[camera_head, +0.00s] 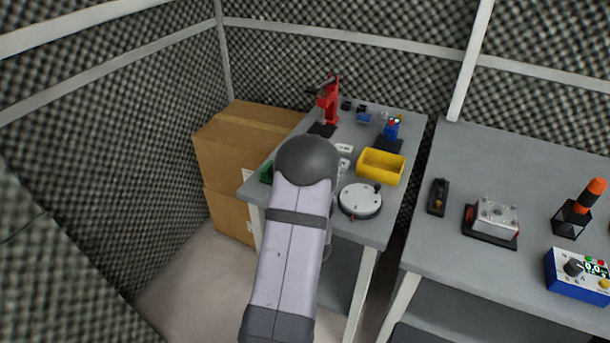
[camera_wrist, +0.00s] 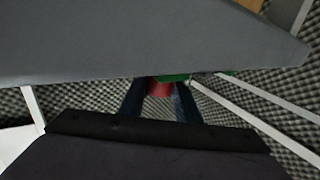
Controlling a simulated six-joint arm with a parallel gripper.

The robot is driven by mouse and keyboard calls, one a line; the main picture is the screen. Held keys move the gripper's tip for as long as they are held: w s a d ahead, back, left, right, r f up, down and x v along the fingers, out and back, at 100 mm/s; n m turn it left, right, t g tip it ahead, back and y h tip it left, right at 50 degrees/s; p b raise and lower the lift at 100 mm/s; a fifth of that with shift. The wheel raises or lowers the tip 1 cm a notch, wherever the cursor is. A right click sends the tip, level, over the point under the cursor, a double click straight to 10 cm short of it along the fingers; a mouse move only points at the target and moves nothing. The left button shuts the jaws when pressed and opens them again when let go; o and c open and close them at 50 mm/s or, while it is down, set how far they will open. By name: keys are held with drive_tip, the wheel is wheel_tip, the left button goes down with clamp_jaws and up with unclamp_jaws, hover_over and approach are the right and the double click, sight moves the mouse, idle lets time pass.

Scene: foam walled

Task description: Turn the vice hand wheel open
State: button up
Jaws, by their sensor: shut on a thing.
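The green vice (camera_head: 267,172) shows at the left edge of the left workbench, partly hidden behind my arm. In the wrist view a strip of its green body (camera_wrist: 174,78) shows under the bench edge. The red hand wheel (camera_wrist: 160,90) sits just below that green part. My gripper (camera_wrist: 161,97) is shut on the wheel, with one dark finger on each side. The wheel's full outline and its turn angle cannot be made out. In the head view my arm hides the gripper and the wheel.
The grey bench top (camera_wrist: 100,45) lies close to my gripper. A yellow bin (camera_head: 381,166), a round white dial (camera_head: 360,200) and a red press (camera_head: 328,105) stand on that bench. Cardboard boxes (camera_head: 235,155) are stacked at its left. Foam walls close in behind.

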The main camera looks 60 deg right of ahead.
drive_tip(key=shift+r+n+t+y, duration=0.15)
drive_tip(key=shift+n+t+y, duration=0.4)
drive_tip(key=shift+t, duration=0.25)
drive_tip(key=o, duration=1)
drive_tip(key=shift+o, duration=0.2)
drive_tip(key=shift+s+a+b, duration=0.3)
drive_tip(key=shift+a+b, duration=0.05)
drive_tip(key=shift+b+v, duration=0.55)
drive_tip(key=shift+v, duration=2.65)
